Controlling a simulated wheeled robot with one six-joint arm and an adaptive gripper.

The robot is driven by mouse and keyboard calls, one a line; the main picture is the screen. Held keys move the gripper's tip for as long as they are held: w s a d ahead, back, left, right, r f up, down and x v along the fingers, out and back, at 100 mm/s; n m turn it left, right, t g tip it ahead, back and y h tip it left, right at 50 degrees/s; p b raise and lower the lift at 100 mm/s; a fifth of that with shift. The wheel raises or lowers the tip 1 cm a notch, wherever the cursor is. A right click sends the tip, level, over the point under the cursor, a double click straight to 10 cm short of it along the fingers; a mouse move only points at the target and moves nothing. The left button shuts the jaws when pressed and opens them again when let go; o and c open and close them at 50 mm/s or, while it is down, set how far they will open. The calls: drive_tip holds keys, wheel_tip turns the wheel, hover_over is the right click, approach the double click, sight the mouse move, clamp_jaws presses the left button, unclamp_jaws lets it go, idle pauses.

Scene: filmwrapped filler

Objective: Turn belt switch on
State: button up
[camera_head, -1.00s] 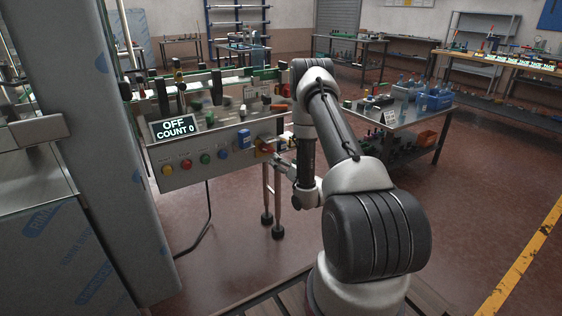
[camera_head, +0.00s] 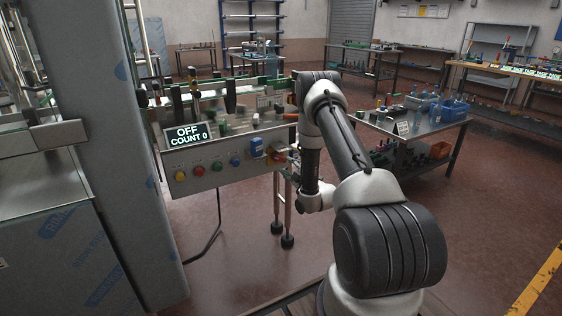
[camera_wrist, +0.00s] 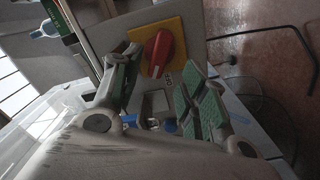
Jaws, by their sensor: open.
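The belt switch is a red rotary knob (camera_wrist: 158,53) on a yellow plate (camera_wrist: 176,34), fixed to the panel's front. In the wrist view it appears between the tips of my gripper (camera_wrist: 162,68). The jaws are spread with green pads on both sides of the knob; I cannot tell whether they touch it. In the head view my gripper (camera_head: 290,173) is at the right end of the control panel (camera_head: 215,178), and it and the arm partly hide the switch (camera_head: 277,157). A display (camera_head: 188,135) reads OFF, COUNT 0.
Yellow, red, green and blue buttons (camera_head: 199,170) line the panel left of a blue box (camera_head: 256,147). The conveyor (camera_head: 225,88) runs above them. A metal column with film (camera_head: 95,150) stands at left. A bench with blue bins (camera_head: 452,121) is at right. Open floor lies between.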

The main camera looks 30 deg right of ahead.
sight(281, 160)
drive_tip(key=w, duration=0.7)
drive_tip(key=shift+w+a, duration=0.15)
drive_tip(key=shift+w, duration=0.2)
clamp_jaws()
